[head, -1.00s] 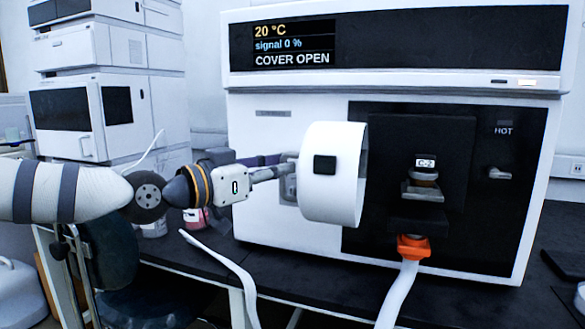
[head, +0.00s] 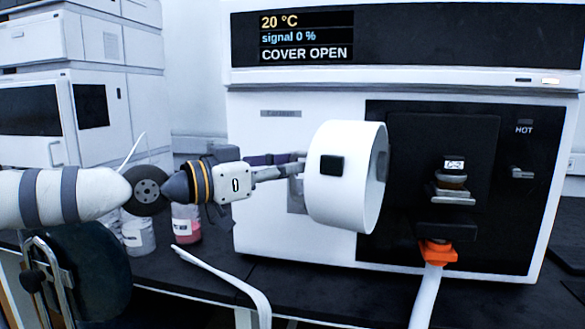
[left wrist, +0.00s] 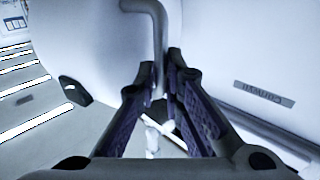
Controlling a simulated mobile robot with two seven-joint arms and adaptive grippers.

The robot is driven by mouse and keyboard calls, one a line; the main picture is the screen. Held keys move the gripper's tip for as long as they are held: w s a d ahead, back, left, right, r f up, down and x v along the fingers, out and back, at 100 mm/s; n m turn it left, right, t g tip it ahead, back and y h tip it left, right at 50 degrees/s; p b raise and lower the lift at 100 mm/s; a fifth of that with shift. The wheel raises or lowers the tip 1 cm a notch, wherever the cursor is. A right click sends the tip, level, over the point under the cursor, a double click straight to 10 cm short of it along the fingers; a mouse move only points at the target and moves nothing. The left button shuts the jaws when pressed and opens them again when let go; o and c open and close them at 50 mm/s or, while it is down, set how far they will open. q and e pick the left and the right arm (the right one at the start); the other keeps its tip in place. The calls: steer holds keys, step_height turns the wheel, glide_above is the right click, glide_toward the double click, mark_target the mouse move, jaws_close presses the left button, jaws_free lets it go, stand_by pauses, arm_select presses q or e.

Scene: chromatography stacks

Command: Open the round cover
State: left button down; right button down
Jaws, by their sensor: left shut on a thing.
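The round cover (head: 345,190) is a white, drum-shaped piece with a black pad on its side. It stands open, swung out to the left of the dark front panel (head: 400,150) and facing right. The display (head: 306,38) reads "COVER OPEN". My left gripper (head: 298,166) is at the cover's left side, shut on its handle. In the left wrist view the grey bent handle (left wrist: 157,40) runs down between the fingertips (left wrist: 166,75). The exact contact at the tips is hard to see. My right gripper is not in view.
The white instrument (head: 262,240) stands on a dark bench. A vial marked C-2 (head: 454,165) sits in the uncovered panel, above an orange fitting (head: 438,252) with a white tube. Bottles (head: 186,225) stand behind my left arm. Stacked white units (head: 60,100) are at left.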

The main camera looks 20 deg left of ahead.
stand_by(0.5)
arm_select(q)
steer(key=c, duration=1.7)
jaws_free()
steer(key=v, duration=1.2)
steer(key=shift+w, duration=0.1)
